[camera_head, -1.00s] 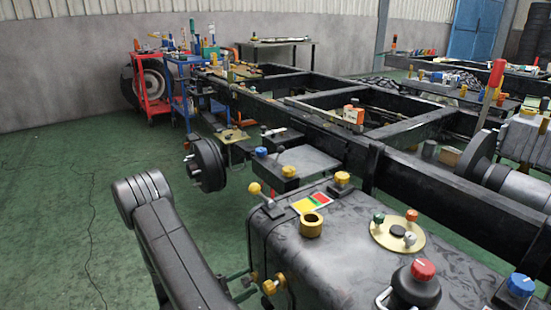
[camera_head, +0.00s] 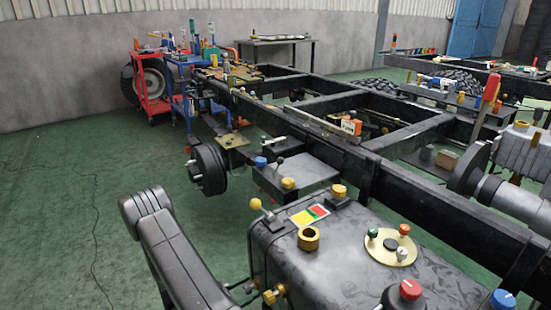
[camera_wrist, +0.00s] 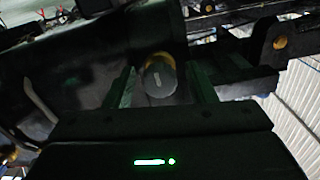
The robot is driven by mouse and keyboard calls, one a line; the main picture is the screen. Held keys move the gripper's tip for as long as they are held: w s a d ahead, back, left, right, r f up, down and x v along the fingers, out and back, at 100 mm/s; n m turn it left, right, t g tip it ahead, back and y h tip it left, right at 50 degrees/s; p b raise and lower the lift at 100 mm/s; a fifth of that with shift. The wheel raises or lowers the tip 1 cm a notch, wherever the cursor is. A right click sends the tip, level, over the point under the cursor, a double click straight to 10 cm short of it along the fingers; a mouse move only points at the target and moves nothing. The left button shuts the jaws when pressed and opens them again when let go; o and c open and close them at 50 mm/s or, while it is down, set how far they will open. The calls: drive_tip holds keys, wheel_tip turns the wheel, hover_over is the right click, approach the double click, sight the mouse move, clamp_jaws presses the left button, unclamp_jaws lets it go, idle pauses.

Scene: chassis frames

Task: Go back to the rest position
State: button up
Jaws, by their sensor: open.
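My gripper (camera_wrist: 161,72) shows in the dark wrist view, its two fingers apart. A grey round-ended part with a yellow ring (camera_wrist: 160,78) appears between the fingers; I cannot tell how far beyond them it is. Nothing is seen gripped. In the head view only a dark link of my arm shows at the lower left; the gripper is out of that frame. The black tank (camera_head: 350,265) stands right of the arm link, with a brass ring (camera_head: 309,238), a round brass plate (camera_head: 391,247) and a red-topped knob (camera_head: 410,289) on it.
A long black chassis frame (camera_head: 410,195) runs from the right towards the back. A black wheel drum (camera_head: 207,170) sits at its left side. A red cart (camera_head: 152,95) and a blue cart (camera_head: 182,90) stand at the back. The green floor (camera_head: 70,220) at left is clear.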

drive_tip(key=n+p, duration=0.2)
drive_tip(key=n, duration=0.1)
drive_tip(key=shift+r, duration=0.1)
drive_tip(key=shift+b+v, duration=0.45)
drive_tip(key=shift+v, duration=1.55)
drive_tip(key=shift+a+f, duration=0.1)
drive_tip(key=shift+f, duration=0.15)
